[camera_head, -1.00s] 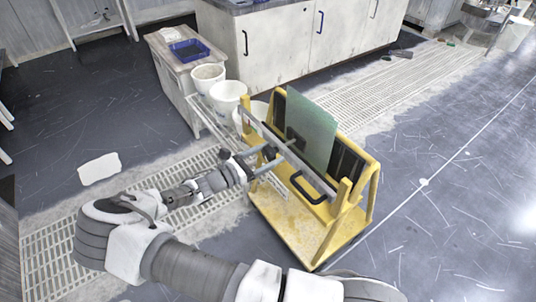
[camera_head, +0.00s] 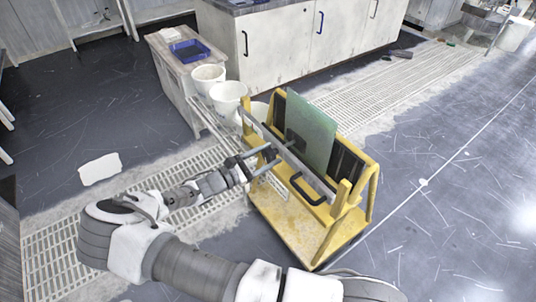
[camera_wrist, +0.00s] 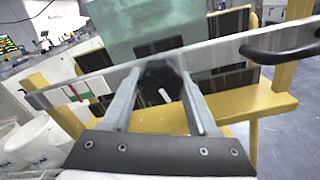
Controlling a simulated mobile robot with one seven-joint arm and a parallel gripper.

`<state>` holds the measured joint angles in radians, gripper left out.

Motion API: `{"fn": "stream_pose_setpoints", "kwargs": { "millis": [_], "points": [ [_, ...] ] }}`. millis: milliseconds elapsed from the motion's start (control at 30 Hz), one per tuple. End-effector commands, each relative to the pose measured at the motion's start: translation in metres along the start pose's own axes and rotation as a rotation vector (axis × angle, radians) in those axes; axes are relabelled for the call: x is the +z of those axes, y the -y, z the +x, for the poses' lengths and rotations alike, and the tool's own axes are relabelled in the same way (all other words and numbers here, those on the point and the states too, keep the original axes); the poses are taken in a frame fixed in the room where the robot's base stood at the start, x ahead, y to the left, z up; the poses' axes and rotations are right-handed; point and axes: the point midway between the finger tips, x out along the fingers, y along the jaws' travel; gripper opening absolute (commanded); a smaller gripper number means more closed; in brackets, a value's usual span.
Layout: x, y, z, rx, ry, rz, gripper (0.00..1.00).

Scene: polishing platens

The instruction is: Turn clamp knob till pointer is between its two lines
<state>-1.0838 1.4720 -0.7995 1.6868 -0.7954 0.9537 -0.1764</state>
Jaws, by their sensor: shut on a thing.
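The clamp knob (camera_wrist: 158,76) is dark and sits on the grey metal bar (camera_wrist: 225,50) of the yellow stand, at the centre of the wrist view. A short white pointer mark (camera_wrist: 165,96) shows on it, tilted slightly down to the right. My gripper (camera_wrist: 160,80) is shut on the knob, one finger on each side. A small white plate with green and red marks (camera_wrist: 77,92) is on the bar left of the knob. I cannot make out which marks are the pointer's two lines. In the head view my gripper (camera_head: 268,155) reaches the stand's left front side.
The yellow stand (camera_head: 275,218) holds a green sheet (camera_head: 312,130) upright behind the bar. A black handle (camera_head: 308,189) sticks out to the right of my gripper. White buckets (camera_head: 228,93) stand behind left. Open floor lies to the right.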

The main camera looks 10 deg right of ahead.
Motion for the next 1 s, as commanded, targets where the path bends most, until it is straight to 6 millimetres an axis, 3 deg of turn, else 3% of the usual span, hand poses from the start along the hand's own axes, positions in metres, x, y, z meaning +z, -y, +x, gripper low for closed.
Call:
{"fn": "stream_pose_setpoints", "kwargs": {
  "millis": [400,433,567,867,1000],
  "points": [
    [0.0,0.001,0.0,-0.001,0.0,0.04,0.04],
    [0.0,0.001,0.0,-0.001,0.0,0.039,0.65],
    [0.0,0.0,0.0,-0.001,0.0,0.039,0.87],
    [0.0,0.0,-0.001,0.0,0.0,0.039,0.87],
    [0.0,-0.001,-0.013,0.001,-0.003,0.039,0.87]
  ]
}}
